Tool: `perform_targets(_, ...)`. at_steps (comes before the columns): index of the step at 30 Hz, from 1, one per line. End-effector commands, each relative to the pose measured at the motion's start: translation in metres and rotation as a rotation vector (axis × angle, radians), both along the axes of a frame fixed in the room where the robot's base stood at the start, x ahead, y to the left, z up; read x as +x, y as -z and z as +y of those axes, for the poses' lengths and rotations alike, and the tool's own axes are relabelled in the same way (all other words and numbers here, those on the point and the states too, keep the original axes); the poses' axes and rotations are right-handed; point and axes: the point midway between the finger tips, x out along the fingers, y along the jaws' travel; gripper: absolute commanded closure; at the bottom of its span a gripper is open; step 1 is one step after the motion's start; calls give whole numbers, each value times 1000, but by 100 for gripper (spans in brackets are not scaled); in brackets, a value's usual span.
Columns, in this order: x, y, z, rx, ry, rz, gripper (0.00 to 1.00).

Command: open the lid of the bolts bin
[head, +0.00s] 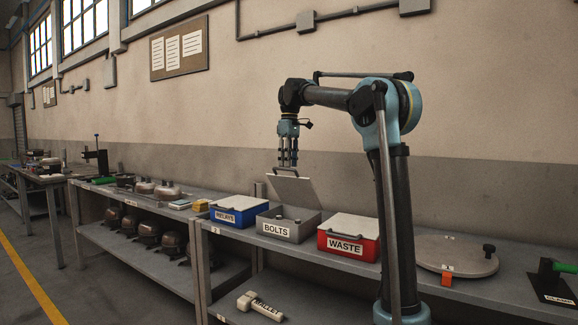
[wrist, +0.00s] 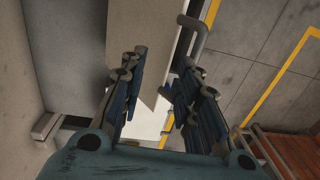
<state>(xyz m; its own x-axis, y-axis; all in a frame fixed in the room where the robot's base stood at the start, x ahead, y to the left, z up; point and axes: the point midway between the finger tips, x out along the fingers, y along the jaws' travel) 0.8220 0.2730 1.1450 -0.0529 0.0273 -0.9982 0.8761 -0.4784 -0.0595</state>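The grey bolts bin (head: 270,228), labelled BOLTS, stands on the shelf between the blue and red bins. Its lid (head: 294,189) is raised and tilted up, with a bar handle (head: 285,171) along its upper edge. Small dark parts show inside the bin. My gripper (head: 288,165) points down just above the lid's upper edge, close to the handle. In the wrist view my gripper (wrist: 164,75) has its two fingers apart. A pale panel, apparently the lid (wrist: 148,45), and a grey bar, apparently its handle (wrist: 196,28), lie beyond the fingertips. I cannot tell whether they touch.
The blue relays bin (head: 238,211) and red waste bin (head: 349,238) flank the bolts bin, both with pale lids closed. A round plate (head: 456,256) and a green-handled clamp (head: 556,280) lie to the right. A mallet (head: 260,306) rests on the lower shelf. The wall stands behind.

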Motion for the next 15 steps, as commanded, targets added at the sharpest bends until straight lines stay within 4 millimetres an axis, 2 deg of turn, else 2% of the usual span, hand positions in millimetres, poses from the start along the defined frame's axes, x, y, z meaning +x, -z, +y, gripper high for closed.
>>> perform_targets(15,9,-79,-3,0,1,4,70)
